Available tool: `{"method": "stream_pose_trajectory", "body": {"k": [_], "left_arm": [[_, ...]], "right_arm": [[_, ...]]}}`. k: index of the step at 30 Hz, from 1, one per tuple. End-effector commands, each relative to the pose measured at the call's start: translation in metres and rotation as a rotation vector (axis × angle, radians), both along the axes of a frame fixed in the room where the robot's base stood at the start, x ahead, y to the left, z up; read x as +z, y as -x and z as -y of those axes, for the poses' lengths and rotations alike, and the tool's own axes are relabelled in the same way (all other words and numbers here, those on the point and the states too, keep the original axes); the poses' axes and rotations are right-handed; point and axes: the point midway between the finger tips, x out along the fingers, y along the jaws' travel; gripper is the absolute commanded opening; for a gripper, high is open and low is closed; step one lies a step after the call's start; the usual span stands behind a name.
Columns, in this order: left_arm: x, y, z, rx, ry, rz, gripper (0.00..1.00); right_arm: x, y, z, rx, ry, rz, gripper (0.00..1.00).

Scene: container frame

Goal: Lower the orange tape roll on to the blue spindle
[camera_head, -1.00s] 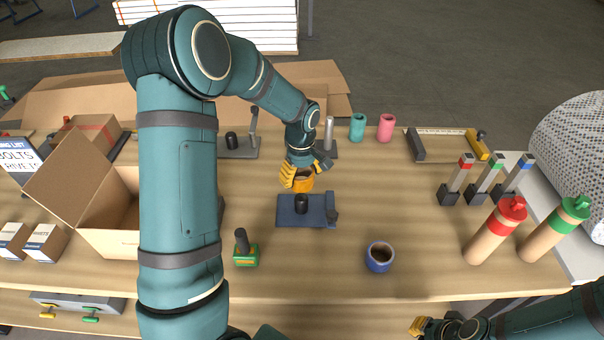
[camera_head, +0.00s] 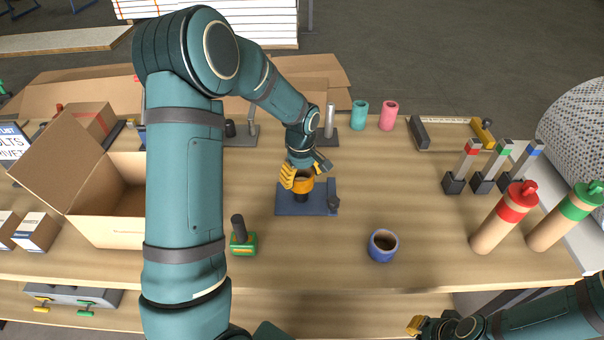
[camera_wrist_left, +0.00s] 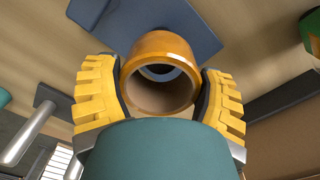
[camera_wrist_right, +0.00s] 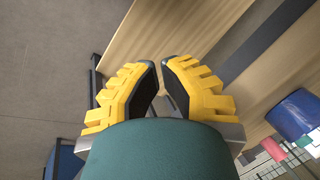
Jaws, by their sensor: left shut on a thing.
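My left gripper (camera_head: 301,177) is shut on the orange tape roll (camera_head: 303,186), one finger on each side. The roll shows in the left wrist view (camera_wrist_left: 162,48) with its bore facing the camera. The dark post of the blue spindle (camera_head: 301,198) stands on a dark blue base plate (camera_head: 318,208), directly below the roll in the head view. I cannot tell whether the post's top is inside the roll. The plate also shows beyond the roll in the left wrist view (camera_wrist_left: 195,30). My right gripper (camera_wrist_right: 160,64) is empty, its fingertips a narrow gap apart.
A green-based post (camera_head: 242,242) stands front left of the plate, and a blue roll (camera_head: 382,246) front right. Teal (camera_head: 359,115) and pink (camera_head: 389,116) rolls stand behind. An open carton (camera_head: 110,215) is at left. Bare table lies right of the plate.

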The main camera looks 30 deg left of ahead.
Motion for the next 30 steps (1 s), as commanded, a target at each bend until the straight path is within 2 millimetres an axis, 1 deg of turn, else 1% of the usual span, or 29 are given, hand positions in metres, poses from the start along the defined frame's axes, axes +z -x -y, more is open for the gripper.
{"method": "stream_pose_trajectory", "body": {"k": [1,18,24,30], "left_arm": [[-0.006,0.000,0.000,0.000,0.000,0.000,0.37],[-0.040,0.000,0.000,0.000,0.000,0.000,0.37],[-0.046,0.000,0.000,0.000,0.000,0.000,0.37],[-0.046,0.000,0.000,0.000,0.000,0.000,0.37]], "right_arm": [[-0.004,0.001,0.000,0.002,0.000,-0.002,0.00],[-0.030,0.009,-0.002,0.017,-0.005,-0.020,0.00],[-0.034,0.011,-0.002,0.019,-0.005,-0.024,0.00],[-0.033,0.011,-0.002,0.019,-0.006,-0.024,0.00]]}}
